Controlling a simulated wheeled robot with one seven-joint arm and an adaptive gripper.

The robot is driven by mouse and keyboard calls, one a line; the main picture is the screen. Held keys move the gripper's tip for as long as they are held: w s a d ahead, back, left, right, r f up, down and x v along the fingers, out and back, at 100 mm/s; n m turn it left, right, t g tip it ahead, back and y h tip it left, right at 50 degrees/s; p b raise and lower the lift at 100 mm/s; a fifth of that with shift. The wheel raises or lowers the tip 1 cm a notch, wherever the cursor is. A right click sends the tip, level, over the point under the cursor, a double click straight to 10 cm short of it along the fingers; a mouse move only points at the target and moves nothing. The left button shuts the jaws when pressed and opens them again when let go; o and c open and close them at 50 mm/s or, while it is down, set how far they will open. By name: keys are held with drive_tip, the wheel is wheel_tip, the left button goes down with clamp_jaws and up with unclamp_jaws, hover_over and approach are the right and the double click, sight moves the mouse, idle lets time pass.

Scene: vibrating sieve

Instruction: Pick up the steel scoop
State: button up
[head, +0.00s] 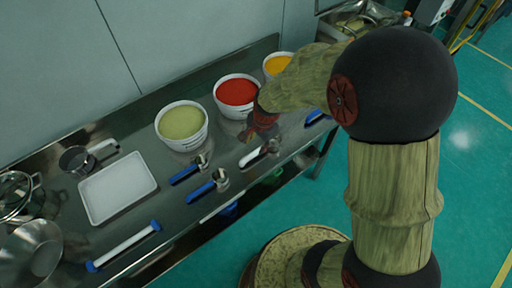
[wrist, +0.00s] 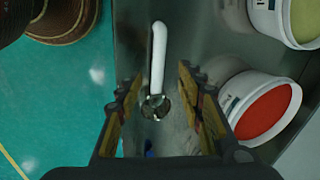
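A scoop with a pale handle (wrist: 158,55) and a small shiny steel head (wrist: 155,107) lies on the steel table; it also shows in the head view (head: 262,152). My gripper (wrist: 160,78) is open, with one finger on each side of this scoop in the wrist view. The fingers appear apart from it and the gap holds nothing gripped. In the head view my gripper (head: 262,124) hangs above the table, just behind the scoop and in front of the red tub. How high it is above the scoop I cannot tell.
Tubs of green (head: 182,124), red (head: 238,93) and orange (head: 277,64) contents stand along the back. Blue-handled scoops (head: 189,170) lie nearby. A white tray (head: 118,187), a blue-ended bar (head: 124,245), a small steel pan (head: 76,160) and a bowl (head: 31,252) are at left.

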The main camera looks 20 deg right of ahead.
sight(255, 152)
drive_tip(key=shift+m, duration=0.7)
drive_tip(key=x, duration=0.5)
drive_tip(key=shift+s+d, duration=0.15)
drive_tip(key=shift+d, duration=0.1)
drive_tip(key=b+x, duration=0.1)
drive_tip(key=x, duration=0.2)
drive_tip(key=b+x, duration=0.1)
drive_tip(key=x, duration=0.2)
drive_tip(key=shift+d, duration=0.3)
drive_tip(key=shift+c, duration=0.4)
clamp_jaws()
